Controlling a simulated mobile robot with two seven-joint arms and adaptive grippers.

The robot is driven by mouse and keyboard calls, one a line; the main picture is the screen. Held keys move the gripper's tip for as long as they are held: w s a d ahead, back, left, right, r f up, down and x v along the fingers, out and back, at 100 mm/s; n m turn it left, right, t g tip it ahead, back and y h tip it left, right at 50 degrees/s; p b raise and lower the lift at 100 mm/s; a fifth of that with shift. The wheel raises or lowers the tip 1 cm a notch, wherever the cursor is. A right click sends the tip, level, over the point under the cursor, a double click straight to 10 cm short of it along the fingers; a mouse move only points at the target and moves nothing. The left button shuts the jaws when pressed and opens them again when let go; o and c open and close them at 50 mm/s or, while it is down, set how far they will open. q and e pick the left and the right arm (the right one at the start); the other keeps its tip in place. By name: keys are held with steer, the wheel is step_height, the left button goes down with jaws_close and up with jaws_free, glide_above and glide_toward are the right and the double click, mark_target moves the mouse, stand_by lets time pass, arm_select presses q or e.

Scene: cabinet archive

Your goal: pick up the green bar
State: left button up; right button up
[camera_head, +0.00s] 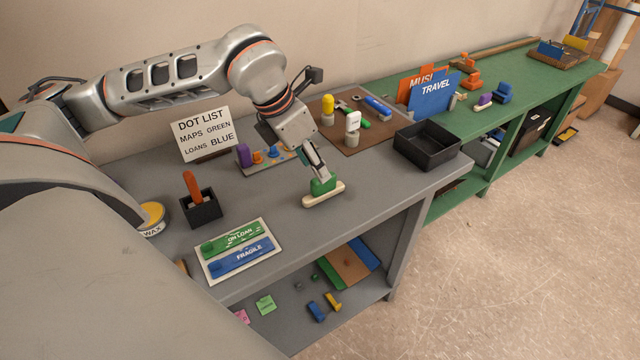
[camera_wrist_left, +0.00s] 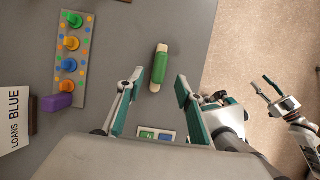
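The green bar (camera_head: 322,186) lies on a cream base on the grey table, in front of the brown mat. In the left wrist view the green bar (camera_wrist_left: 159,68) lies lengthwise ahead of my left gripper (camera_wrist_left: 160,77), with cream showing at both ends. My left gripper (camera_head: 318,171) points down just over the bar in the head view. Its fingers are spread wide, one to each side of the bar's line, and do not visibly hold it. My right gripper (camera_wrist_left: 262,83) shows over the floor in the left wrist view, fingers apart and empty.
A dotted peg board (camera_wrist_left: 71,60) with a purple block stands left of the bar. A black tray (camera_head: 428,146) is at the table's right end. A card with ON LOAN and FRAGILE bars (camera_head: 239,252) lies in front. Grey table is clear around the bar.

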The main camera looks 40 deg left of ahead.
mark_target(323, 187)
arm_select(q)
steer(key=x, duration=0.6)
steer(key=shift+w+f, duration=0.3)
jaws_close()
